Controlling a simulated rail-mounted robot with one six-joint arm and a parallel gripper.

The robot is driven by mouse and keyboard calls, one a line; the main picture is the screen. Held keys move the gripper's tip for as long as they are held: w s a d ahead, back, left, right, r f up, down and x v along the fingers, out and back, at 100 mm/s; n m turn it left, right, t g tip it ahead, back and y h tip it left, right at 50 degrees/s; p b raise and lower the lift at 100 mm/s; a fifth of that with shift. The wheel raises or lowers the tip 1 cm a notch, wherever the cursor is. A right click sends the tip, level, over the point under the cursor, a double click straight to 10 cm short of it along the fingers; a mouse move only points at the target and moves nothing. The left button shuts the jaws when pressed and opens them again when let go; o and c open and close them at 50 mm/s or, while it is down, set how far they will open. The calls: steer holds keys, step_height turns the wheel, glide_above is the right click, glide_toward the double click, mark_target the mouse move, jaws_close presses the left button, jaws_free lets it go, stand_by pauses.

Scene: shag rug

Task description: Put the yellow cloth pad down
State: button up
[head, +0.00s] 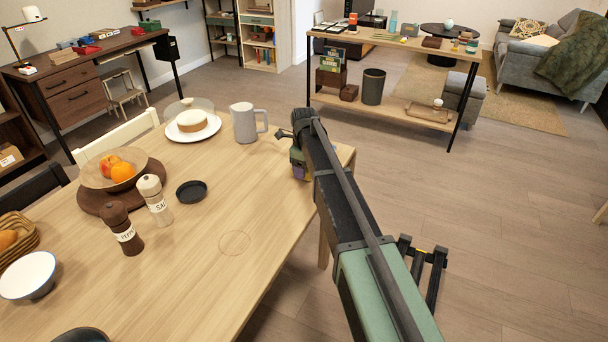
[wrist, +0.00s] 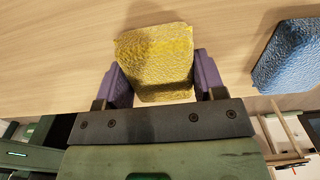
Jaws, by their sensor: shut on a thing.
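The yellow cloth pad (wrist: 156,62) is a rough, textured block seen between the two purple fingers of my gripper (wrist: 157,80) in the wrist view. The fingers are shut on its sides. Wooden table surface shows behind the pad; I cannot tell whether the pad touches it. In the head view my gripper (head: 300,166) is at the far right end of the dining table (head: 200,240), and my arm hides most of the pad there.
A blue textured object (wrist: 290,58) lies to the right of the pad. A grey pitcher (head: 244,124) stands left of my gripper, with a cake on a plate (head: 193,134) beyond. A black dish (head: 191,191) and two mills (head: 122,228) stand nearer. The table's right front is clear.

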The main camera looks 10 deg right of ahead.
steer(key=o, duration=0.4)
steer(key=shift+f, duration=0.1)
steer(key=o, duration=0.5)
steer(key=shift+c, duration=0.2)
step_height(320, 180, up, 13)
steer(key=p, duration=1.2)
steer(key=s+r+n+p, duration=0.1)
steer(key=s+n+p, duration=0.1)
steer(key=s+n, duration=2.3)
steer(key=shift+s+r+n, duration=0.3)
steer(key=shift+s+r, duration=0.05)
steer(key=shift+s, duration=3.45)
